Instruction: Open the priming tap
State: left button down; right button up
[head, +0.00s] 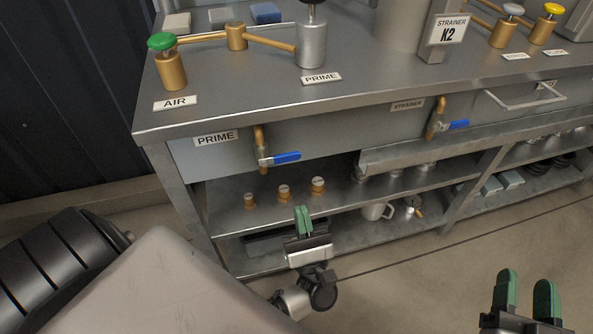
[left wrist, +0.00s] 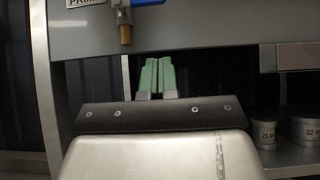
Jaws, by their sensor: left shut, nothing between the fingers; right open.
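The priming tap with a blue lever handle (head: 286,157) sits on the bench front beside the PRIME label (head: 215,138). Its lever points right, across the vertical brass pipe. In the left wrist view the brass outlet (left wrist: 125,33) and part of the blue lever (left wrist: 148,3) show at the top. My left gripper (head: 303,220) is shut and empty, below and slightly right of the tap in the head view, apart from it. Its green fingertips (left wrist: 156,77) are together in the left wrist view. My right gripper (head: 526,291) is open and empty at the lower right, away from the bench.
A second blue-handled tap (head: 455,125) is by the STRAINER label (head: 407,105). A green-topped AIR valve (head: 161,42) and PRIME cylinder (head: 311,45) stand on the bench. Floor in front is clear.

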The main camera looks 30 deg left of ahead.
aim_at(280, 159)
pick_arm(q)
jog(key=w+a+r+p, duration=0.1)
jog(key=w+a+r, duration=0.1)
jog(key=r, duration=0.6)
jog(key=shift+w+a+r, duration=0.15)
jog(key=shift+w+a, duration=0.25)
jog(key=shift+a, duration=0.2)
pick_arm(e)
jog(key=f+g, duration=0.1)
jog(key=f, duration=0.1)
jog(key=d+f+g+h, duration=0.1)
jog(key=f+g, duration=0.1)
jog(key=shift+s+g, duration=0.1)
jog(key=shift+g, duration=0.2)
